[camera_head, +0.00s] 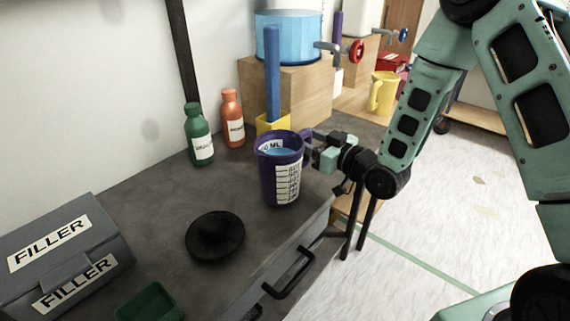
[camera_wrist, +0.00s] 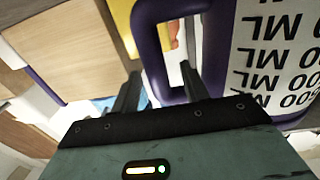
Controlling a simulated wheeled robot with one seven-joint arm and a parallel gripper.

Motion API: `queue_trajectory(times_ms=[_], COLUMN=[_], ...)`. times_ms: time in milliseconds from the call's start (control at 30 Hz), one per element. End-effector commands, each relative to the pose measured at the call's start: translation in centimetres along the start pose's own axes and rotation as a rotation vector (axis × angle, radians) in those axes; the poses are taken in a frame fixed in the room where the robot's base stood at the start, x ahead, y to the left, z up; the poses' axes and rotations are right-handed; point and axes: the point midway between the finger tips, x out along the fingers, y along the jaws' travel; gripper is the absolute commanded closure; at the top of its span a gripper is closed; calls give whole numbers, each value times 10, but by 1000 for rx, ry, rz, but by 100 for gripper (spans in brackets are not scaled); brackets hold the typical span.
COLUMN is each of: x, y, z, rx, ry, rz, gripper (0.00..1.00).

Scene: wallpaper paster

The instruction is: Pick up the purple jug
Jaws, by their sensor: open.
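The purple jug (camera_head: 281,172) stands upright on the dark worktop (camera_head: 160,225) near its front edge. It has a white measuring label and light blue contents. Its handle is on the right, towards my gripper (camera_head: 322,152). In the wrist view the jug body (camera_wrist: 217,50) fills the upper right, and its handle (camera_wrist: 146,45) loops down in the middle. My gripper (camera_wrist: 160,90) is open, with one finger on the left of the handle's outer bar and the other over the handle opening by the jug body. I cannot tell whether the fingers touch it.
Behind the jug are a yellow holder (camera_head: 273,124) with a blue stick, a green bottle (camera_head: 199,136) and an orange bottle (camera_head: 232,118). A black round lid (camera_head: 215,235) and grey filler box (camera_head: 62,255) lie left. A drawer handle (camera_head: 289,273) juts out below the edge.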

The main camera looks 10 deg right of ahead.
Motion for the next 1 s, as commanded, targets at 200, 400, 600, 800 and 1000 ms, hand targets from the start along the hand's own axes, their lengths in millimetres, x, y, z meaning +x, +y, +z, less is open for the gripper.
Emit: queue_trajectory(times_ms=[200, 400, 600, 800, 1000], x=[20, 20, 20, 20, 20], y=[0, 0, 0, 0, 0], z=[0, 0, 0, -1, -4], rx=[0, 0, 0, 1, 0], ry=[0, -1, -1, 3, 3], rz=[0, 1, 1, 0, 1], gripper=[55, 55, 100, 100, 100])
